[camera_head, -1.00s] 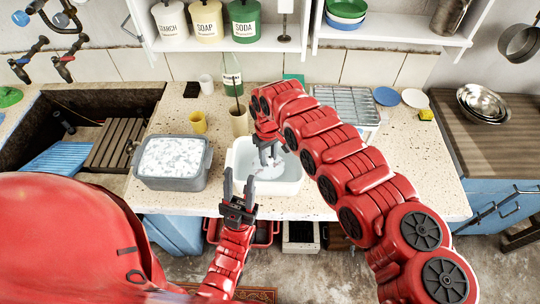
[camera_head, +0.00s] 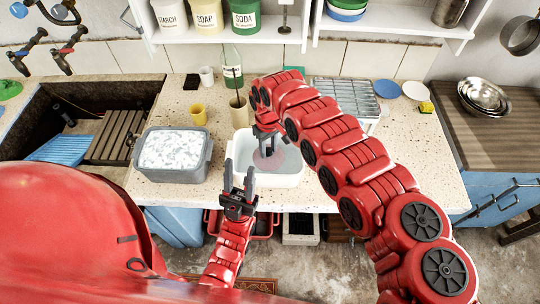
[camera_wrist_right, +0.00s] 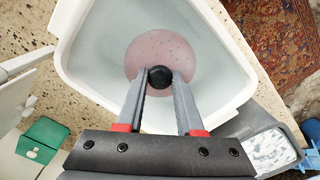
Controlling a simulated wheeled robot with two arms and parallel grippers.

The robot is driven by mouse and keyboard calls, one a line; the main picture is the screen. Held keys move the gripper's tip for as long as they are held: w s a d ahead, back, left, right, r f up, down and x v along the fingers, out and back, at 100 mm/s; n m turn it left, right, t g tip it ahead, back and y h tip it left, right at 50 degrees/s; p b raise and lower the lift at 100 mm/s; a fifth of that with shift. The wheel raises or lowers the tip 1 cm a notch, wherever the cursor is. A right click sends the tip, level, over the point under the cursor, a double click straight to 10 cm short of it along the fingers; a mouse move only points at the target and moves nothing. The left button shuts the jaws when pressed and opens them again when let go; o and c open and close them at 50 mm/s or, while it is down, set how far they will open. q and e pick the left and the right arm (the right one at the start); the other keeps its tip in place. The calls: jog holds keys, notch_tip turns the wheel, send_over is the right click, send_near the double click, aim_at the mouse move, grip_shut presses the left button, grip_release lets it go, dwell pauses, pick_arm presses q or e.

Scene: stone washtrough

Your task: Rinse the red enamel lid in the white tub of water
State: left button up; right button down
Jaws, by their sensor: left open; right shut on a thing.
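The white tub (camera_head: 265,182) stands on the speckled counter and holds water. The lid (camera_wrist_right: 143,52) shows as a pale pinkish-red disc with a black knob (camera_wrist_right: 160,78), seen through the water in the tub. In the head view the lid (camera_head: 276,161) looks blurred and pink. My right gripper (camera_wrist_right: 160,82) is shut on the knob, reaching down into the tub; it also shows in the head view (camera_head: 267,143). My left gripper (camera_head: 239,168) is open and empty, in front of the tub's near left corner in the picture.
A grey basin of suds (camera_head: 172,174) stands left of the tub. A wire dish rack (camera_head: 345,92) stands at the back right.

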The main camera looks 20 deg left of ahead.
jog(key=shift+r+p, duration=1.85)
jog(key=shift+r, duration=1.5)
jog(key=shift+r+p, duration=0.4)
jog(key=shift+r, duration=0.25)
notch_tip(320, 180, up, 3)
jog(key=shift+f+p, duration=0.15)
jog(key=shift+p, duration=0.45)
jog(key=shift+d, duration=0.1)
